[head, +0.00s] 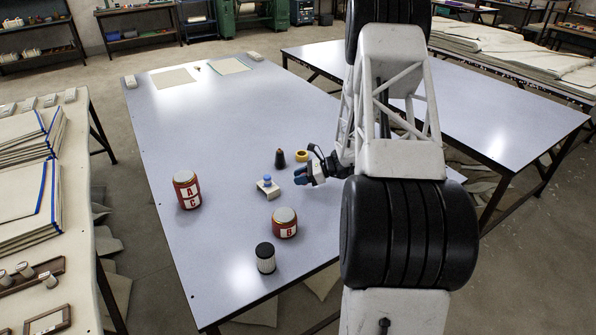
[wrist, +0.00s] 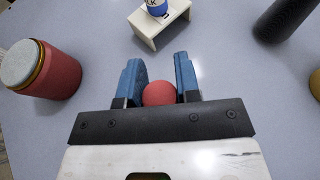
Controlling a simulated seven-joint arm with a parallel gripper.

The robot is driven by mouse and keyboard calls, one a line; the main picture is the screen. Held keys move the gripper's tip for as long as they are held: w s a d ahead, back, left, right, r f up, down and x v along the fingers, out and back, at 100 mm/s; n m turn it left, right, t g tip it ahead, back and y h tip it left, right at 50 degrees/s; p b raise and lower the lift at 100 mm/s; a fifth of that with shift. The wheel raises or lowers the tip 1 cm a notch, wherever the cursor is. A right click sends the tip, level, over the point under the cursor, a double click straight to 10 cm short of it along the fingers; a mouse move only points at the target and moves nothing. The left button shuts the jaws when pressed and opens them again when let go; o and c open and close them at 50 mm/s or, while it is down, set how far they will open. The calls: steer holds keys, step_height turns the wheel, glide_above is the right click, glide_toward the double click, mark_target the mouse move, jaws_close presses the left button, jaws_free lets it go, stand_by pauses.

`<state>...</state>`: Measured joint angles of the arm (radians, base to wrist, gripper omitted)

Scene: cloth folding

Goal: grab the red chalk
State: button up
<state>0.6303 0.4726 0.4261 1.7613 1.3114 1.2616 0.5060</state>
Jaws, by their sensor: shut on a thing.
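The red chalk (wrist: 160,93) shows in the wrist view as a rounded red end between my two blue fingers, close to the dark palm bar. My gripper (wrist: 157,60) is shut on it, one finger on each side. Its lower part is hidden by the palm. In the head view my gripper (head: 301,176) is low over the blue-grey table (head: 225,130), right of a small beige stand; the red chalk cannot be made out there.
The beige stand (head: 268,190) with a blue item on top is just beyond my fingertips. The table's far half is mostly clear.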

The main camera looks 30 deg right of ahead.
steer(key=shift+s+a+r, duration=0.1)
steer(key=shift+s+a, duration=0.3)
steer(key=shift+s, duration=0.5)
steer(key=shift+s+a+r, duration=0.1)
steer(key=shift+s+a, duration=0.3)
steer(key=shift+s, duration=0.5)
steer(key=shift+s+a+r, duration=0.1)
steer(key=shift+s+a, duration=0.3)
steer(key=shift+s, duration=0.5)
steer(key=shift+s+a, duration=0.1)
